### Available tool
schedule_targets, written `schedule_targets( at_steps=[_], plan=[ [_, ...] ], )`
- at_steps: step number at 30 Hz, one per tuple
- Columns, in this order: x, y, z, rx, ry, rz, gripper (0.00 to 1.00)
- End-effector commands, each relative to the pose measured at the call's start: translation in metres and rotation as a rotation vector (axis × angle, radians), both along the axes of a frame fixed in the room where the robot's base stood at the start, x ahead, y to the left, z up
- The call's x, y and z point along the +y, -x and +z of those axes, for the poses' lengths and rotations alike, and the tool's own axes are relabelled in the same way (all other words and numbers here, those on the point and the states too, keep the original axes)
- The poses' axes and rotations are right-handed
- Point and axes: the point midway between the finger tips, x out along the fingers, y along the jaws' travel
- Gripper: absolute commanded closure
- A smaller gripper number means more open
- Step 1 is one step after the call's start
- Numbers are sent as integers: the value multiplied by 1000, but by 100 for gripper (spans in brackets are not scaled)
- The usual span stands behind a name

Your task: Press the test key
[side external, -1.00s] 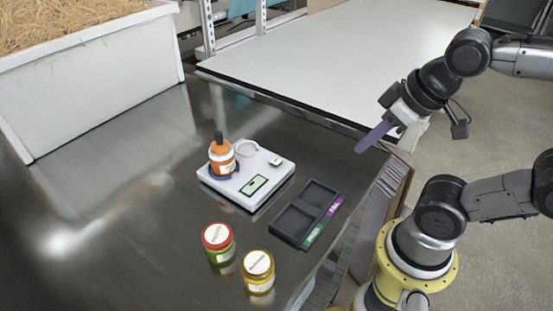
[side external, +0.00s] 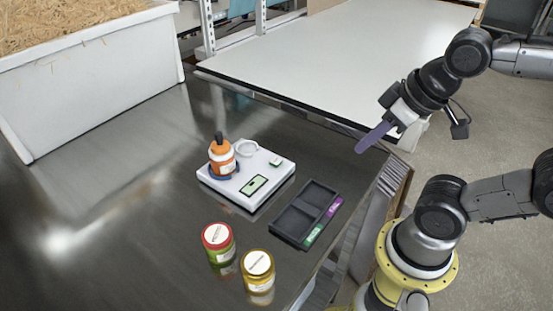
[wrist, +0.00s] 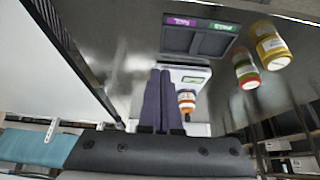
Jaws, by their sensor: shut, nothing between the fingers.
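A white test device (side external: 232,192) sits on the dark metal table. It has a small screen (side external: 254,185), a small raised key with a green mark (side external: 275,161), a pale empty ring (side external: 247,148) and a blue ring. An orange bottle with a black top (side external: 221,158) stands upright in the blue ring. My gripper (side external: 360,149) is shut and empty, held up in the air to the right of the device. In the wrist view its purple fingers (wrist: 160,72) lie together and cover part of the device; the key cannot be made out there.
A dark two-compartment tray (side external: 292,223) with purple and green labels lies right of the device, empty. A white bin of straw (side external: 95,80) is at the back left. A white table (side external: 340,60) is behind.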

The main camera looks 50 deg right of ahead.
Motion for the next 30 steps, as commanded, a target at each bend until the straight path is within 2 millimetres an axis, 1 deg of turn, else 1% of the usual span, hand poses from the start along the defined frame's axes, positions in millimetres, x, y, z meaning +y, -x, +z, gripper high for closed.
schedule_targets(
  at_steps=[10, 11, 13, 14, 16, 18, 21, 23, 24, 27, 30],
  plan=[
    [0, -1, 1, -6, -11, -21, 100],
    [0, -3, 2, -15, -20, -36, 100],
    [1, -13, 10, -61, -53, -86, 100],
    [1, -19, 15, -89, -74, -115, 100],
    [3, -40, 26, -150, -140, -197, 100],
    [5, -66, 36, -208, -217, -282, 100],
    [9, -99, 43, -265, -316, -378, 100],
    [12, -117, 45, -291, -370, -426, 100],
    [13, -128, 45, -303, -401, -452, 100],
    [17, -151, 40, -321, -463, -505, 100],
    [21, -167, 31, -321, -496, -532, 100]
  ],
)
